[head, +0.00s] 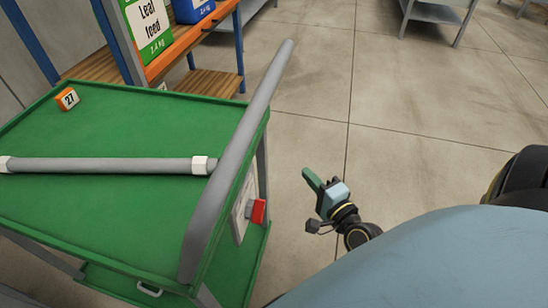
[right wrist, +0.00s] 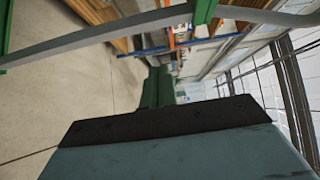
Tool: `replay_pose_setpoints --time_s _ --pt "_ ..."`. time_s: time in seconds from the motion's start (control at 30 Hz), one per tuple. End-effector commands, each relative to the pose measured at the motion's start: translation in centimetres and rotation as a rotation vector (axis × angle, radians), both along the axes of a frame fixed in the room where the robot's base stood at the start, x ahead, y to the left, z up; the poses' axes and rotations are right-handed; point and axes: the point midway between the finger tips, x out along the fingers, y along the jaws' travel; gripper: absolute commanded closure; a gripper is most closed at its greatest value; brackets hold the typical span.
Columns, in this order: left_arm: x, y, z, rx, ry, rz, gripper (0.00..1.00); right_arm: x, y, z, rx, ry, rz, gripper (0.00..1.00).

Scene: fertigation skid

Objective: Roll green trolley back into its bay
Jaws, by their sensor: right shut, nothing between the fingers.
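The green trolley (head: 130,133) stands at the left in the head view, with a grey push handle (head: 235,158) along its right end. A grey pipe (head: 110,165) with white end caps lies across its top. A small orange block marked 27 (head: 67,99) sits at its far left corner. My right gripper (head: 311,179) is to the right of the trolley, apart from the handle, shut and empty. Its green fingers (right wrist: 156,88) also show in the right wrist view. My left gripper is not in view.
A shelf rack (head: 192,40) with wooden boards, a Leaf feed container (head: 148,25) and a blue container (head: 193,10) stands close behind the trolley. A red part (head: 258,211) sits on the trolley's right side. Grey tables (head: 437,14) stand far back. The floor (head: 400,110) to the right is clear.

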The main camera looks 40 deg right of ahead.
Motion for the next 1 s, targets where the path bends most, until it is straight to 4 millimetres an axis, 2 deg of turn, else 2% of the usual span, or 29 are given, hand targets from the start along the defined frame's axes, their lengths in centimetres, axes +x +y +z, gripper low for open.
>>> replay_pose_setpoints --time_s 0.13,0.23,0.63,0.7,1.0 --pt "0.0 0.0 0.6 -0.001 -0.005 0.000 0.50 0.9 -0.1 0.6 0.028 -0.021 -0.005 1.00" --pt "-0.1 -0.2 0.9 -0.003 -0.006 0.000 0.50 2.3 -0.2 0.6 0.026 -0.022 -0.005 1.00" --pt "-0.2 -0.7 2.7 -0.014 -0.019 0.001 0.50 10.2 -0.8 0.6 0.026 -0.020 -0.004 1.00" --pt "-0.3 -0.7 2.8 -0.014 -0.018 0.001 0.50 11.1 0.0 0.6 0.030 -0.018 -0.003 1.00" --pt "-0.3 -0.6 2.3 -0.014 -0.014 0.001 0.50 13.0 1.8 0.5 0.024 -0.015 -0.002 1.00"
